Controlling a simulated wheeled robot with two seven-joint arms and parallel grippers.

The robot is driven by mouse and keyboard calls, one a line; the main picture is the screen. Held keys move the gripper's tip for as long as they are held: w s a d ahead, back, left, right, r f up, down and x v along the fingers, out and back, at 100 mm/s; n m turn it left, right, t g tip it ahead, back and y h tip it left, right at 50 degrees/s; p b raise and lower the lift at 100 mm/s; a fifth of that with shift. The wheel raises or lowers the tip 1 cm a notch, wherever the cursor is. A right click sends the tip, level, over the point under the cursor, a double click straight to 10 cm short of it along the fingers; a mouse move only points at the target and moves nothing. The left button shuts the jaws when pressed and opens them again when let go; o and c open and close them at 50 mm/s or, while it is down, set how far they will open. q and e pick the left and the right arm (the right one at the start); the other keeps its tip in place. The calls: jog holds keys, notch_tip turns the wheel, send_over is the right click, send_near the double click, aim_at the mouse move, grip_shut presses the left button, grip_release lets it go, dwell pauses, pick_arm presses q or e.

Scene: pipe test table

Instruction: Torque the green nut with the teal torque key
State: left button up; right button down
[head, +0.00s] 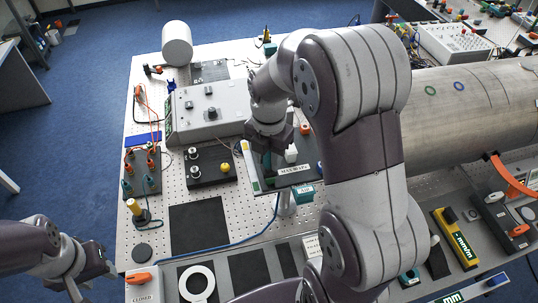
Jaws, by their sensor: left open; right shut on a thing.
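My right gripper (270,143) hangs over the middle of the pegboard table, right of the grey control box. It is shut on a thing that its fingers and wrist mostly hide. A small teal part, which looks like the teal torque key (267,161), shows just under the fingers. The green nut cannot be made out for sure; my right forearm covers much of the area to the right. My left gripper (88,284) is open and empty at the lower left, beside the table's left edge.
The grey control box (210,112), a black plate with knobs (210,167) and a tray labelled MANWAYS (293,171) lie around the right gripper. A large metal pipe (470,105) fills the right. A dark square mat (198,226) is bare.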

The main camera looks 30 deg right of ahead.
jog(key=shift+f+b, duration=0.55)
jog(key=shift+f, duration=0.2)
jog(key=shift+d+p, duration=0.1)
jog(key=shift+p, duration=0.2)
dwell(0.7)
jog(key=shift+f+b, duration=0.3)
jog(key=shift+f, duration=0.15)
dwell(0.3)
jog(key=c, duration=1.6)
grip_release()
grip_shut()
jog(key=shift+m, duration=0.8)
jog(key=shift+n+p, duration=0.35)
jog(key=shift+n, duration=0.15)
jog(key=shift+r, duration=0.1)
